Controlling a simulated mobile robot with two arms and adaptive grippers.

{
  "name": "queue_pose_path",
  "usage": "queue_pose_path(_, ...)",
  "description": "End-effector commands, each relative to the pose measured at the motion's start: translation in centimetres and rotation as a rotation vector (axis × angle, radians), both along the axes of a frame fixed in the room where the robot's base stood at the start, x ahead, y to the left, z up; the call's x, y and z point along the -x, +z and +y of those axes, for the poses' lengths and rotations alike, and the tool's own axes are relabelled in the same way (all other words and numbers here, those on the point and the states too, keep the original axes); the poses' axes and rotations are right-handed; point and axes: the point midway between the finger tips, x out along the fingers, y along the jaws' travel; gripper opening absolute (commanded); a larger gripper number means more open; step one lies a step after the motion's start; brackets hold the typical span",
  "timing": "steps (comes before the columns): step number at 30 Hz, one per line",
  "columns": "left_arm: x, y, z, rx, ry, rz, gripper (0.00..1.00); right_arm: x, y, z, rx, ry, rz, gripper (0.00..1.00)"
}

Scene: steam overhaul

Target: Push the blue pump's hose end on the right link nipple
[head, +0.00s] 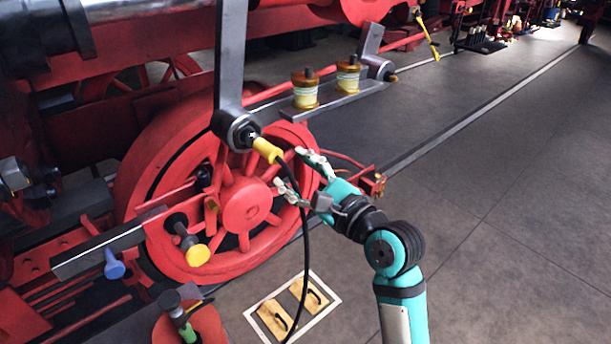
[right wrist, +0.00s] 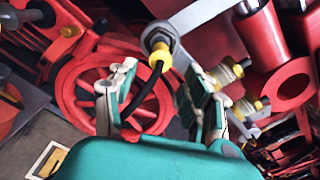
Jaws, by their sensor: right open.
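A yellow hose end (head: 267,149) with a black hose (head: 305,240) sits at the nipple on the lower boss of a grey link (head: 231,60). It appears to be on the nipple, but I cannot tell how far. My right gripper (head: 288,168) is open just right of the hose end, fingers pointing at it. In the right wrist view, the hose end (right wrist: 160,58) shows beyond and between the open fingers, and the hose (right wrist: 145,105) bends down between them. The fingers look apart from the hose end. The blue pump is not identifiable. My left gripper is out of view.
A red spoked wheel (head: 240,205) stands behind the link. Two yellow-capped cups (head: 305,90) stand on a grey bar. A second grey link (head: 371,45) is farther back. A white-framed floor patch (head: 290,305) holds two wooden blocks. Open floor lies to the right.

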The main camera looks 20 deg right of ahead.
Motion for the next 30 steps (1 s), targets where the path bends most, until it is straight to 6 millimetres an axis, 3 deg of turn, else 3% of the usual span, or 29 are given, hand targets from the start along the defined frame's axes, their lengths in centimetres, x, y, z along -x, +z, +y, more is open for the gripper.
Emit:
queue_pose_path(8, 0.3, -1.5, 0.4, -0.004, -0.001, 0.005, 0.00, -3.8, -0.2, 1.6, 0.002, 0.000, -0.002, 0.50)
queue_pose_path(9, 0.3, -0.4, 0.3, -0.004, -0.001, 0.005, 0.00, -4.3, 0.4, 1.8, 0.000, 0.000, 0.002, 0.50)
queue_pose_path(13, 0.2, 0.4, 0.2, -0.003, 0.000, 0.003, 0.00, -5.5, 0.3, 2.2, 0.001, -0.001, 0.000, 0.50)
queue_pose_path(27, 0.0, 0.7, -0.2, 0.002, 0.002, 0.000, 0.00, -6.4, 0.0, 2.6, 0.004, -0.001, -0.001, 0.50)
queue_pose_path(30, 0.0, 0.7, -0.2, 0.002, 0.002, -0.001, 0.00, -6.4, 0.0, 2.6, 0.004, -0.001, -0.001, 0.38)
